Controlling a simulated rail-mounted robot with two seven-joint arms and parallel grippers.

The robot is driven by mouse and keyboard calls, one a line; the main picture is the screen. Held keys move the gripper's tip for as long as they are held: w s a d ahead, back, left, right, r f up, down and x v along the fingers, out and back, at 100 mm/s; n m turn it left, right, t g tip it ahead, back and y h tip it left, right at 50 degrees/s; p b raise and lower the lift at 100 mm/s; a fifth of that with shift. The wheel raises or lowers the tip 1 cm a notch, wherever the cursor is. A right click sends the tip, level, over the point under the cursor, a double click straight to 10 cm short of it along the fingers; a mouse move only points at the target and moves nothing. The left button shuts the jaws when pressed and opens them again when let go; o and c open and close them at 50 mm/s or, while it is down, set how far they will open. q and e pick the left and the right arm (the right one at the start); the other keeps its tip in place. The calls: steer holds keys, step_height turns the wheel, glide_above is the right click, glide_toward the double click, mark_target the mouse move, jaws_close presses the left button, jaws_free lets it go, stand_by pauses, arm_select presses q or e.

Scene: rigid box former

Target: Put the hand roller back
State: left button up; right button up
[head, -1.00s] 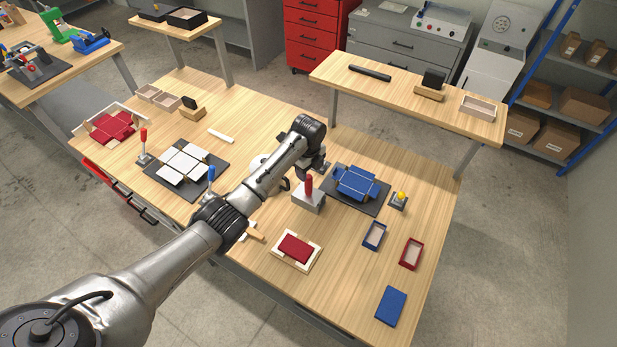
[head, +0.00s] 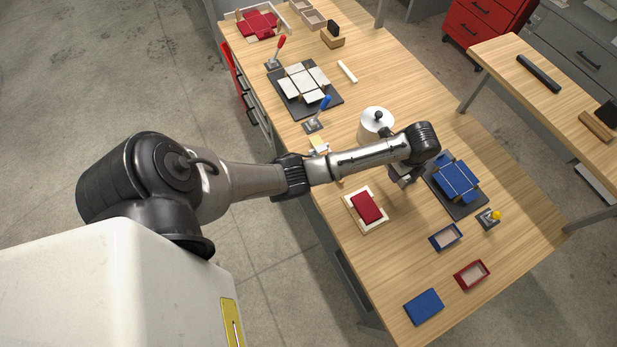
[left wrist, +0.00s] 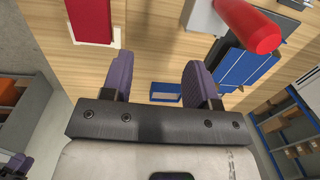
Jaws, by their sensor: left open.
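I cannot clearly make out the hand roller. A small wooden piece (head: 340,181) shows at the table's front edge, mostly hidden under my left forearm, and may be its handle. A small white and yellow item (head: 319,144) lies just beyond the arm. My left gripper (head: 402,181) is above the table, left of the blue box blank (head: 458,180). In the left wrist view its two purple fingers are apart with nothing between them (left wrist: 159,66). A red handle (left wrist: 254,30) on a grey block (left wrist: 203,16) stands beyond the right finger. My right gripper is not recognisable.
A red panel in a cream frame (head: 367,207) lies nearby. A white pot with a black knob (head: 376,122) stands behind my forearm. Blue (head: 446,237) and red (head: 472,275) trays and a blue lid (head: 424,307) lie to the right. Bare wood lies between them.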

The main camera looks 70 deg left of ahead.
arm_select(q)
steer(key=s+d+f+n, duration=0.1)
steer(key=s, duration=0.2)
steer(key=s+d+f+n, duration=0.1)
steer(key=s+d+f, duration=0.1)
steer(key=s, duration=0.1)
steer(key=s+d+f+n, duration=0.1)
steer(key=s+d, duration=0.1)
steer(key=s, duration=0.1)
steer(key=shift+s+f+t, duration=0.2)
steer(key=shift+f+t, duration=0.15)
steer(key=shift+t, duration=0.05)
steer(key=s+d+r+n, duration=0.1)
steer(key=s+n, duration=0.2)
steer(key=s, duration=0.4)
steer(key=s+d+r+n+t, duration=0.1)
steer(key=s+n, duration=0.3)
steer(key=s, duration=0.4)
steer(key=s+d+r+n+t, duration=0.1)
steer(key=s+d+r+n, duration=0.1)
steer(key=s, duration=0.6)
steer(key=shift+d+r+n+h, duration=0.3)
steer(key=shift+d+n, duration=0.45)
steer(key=shift+n, duration=0.25)
